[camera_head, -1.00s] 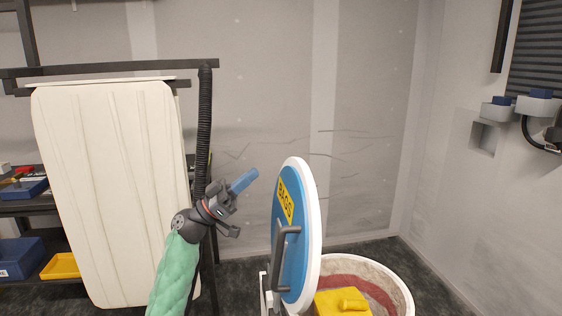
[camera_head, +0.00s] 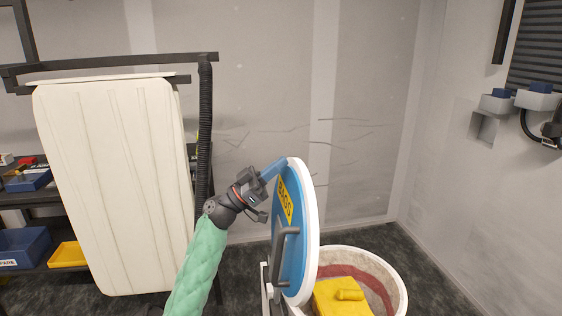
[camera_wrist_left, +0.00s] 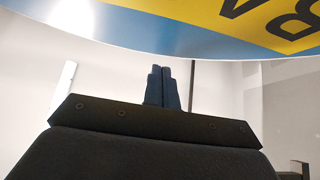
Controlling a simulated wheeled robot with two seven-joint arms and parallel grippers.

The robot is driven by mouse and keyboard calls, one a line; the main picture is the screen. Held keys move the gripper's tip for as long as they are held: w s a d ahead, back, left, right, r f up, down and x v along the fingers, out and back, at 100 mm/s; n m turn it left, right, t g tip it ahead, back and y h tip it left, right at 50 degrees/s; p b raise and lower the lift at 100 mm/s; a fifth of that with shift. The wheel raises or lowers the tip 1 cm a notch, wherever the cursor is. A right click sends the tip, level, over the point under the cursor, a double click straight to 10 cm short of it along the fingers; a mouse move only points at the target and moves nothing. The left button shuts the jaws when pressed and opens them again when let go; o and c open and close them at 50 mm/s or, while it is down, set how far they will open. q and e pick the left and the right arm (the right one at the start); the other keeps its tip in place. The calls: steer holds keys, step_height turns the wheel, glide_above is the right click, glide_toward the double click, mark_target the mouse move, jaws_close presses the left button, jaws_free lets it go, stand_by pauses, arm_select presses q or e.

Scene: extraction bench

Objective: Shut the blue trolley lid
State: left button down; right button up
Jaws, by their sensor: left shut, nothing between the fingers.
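The blue lid (camera_head: 291,258) with a white rim and a yellow label stands upright, hinged open beside the trolley drum. A grey bar handle (camera_head: 281,246) is on its blue face. My left gripper (camera_head: 279,165) is shut and empty, its blue fingertips at the upper left edge of the lid's blue face; I cannot tell whether they touch. In the left wrist view the shut fingers (camera_wrist_left: 162,82) point up towards the lid (camera_wrist_left: 170,35), which spans the top. The trolley drum (camera_head: 395,270) is a round white-rimmed tub, open at the top. My right gripper is not in view.
A yellow object (camera_head: 340,296) sits in the drum. A tall cream panel (camera_head: 110,190) hangs at left with a black ribbed hose (camera_head: 204,130) beside it. Shelves with blue bins (camera_head: 22,250) stand far left. Grey wall fittings (camera_head: 495,103) are at right.

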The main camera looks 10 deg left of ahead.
arm_select(q)
steer(key=shift+w+d, duration=0.15)
steer(key=shift+d, duration=0.3)
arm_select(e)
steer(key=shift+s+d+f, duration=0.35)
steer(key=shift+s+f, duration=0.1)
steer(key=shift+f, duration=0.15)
arm_select(q)
steer(key=shift+f, duration=0.1)
